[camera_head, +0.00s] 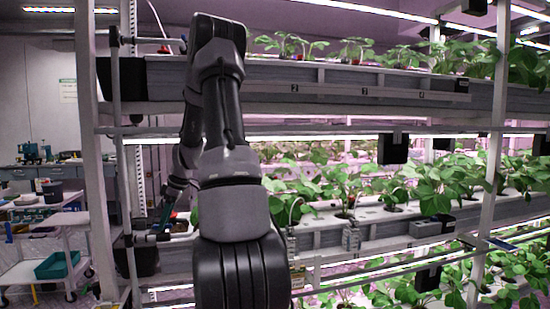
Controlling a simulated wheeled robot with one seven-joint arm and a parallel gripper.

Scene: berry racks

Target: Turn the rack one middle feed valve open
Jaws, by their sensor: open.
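The middle feed valve (165,222) is on the pipe at the left end of the rack's middle tier, left of my arm. Its teal handle looks roughly upright, but it is small and partly hidden. My gripper (174,201) points down beside the handle, and its jaws are open. I cannot tell whether the fingers are around the handle or only near it. My dark arm hides much of the rack's left part.
A similar upper valve (182,44) sits at the top tier. A rack post (97,150) and an upright pipe (122,180) stand left of the middle valve. Planted troughs (380,226) extend right. A white cart (45,268) with a teal bin (57,264) stands at left.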

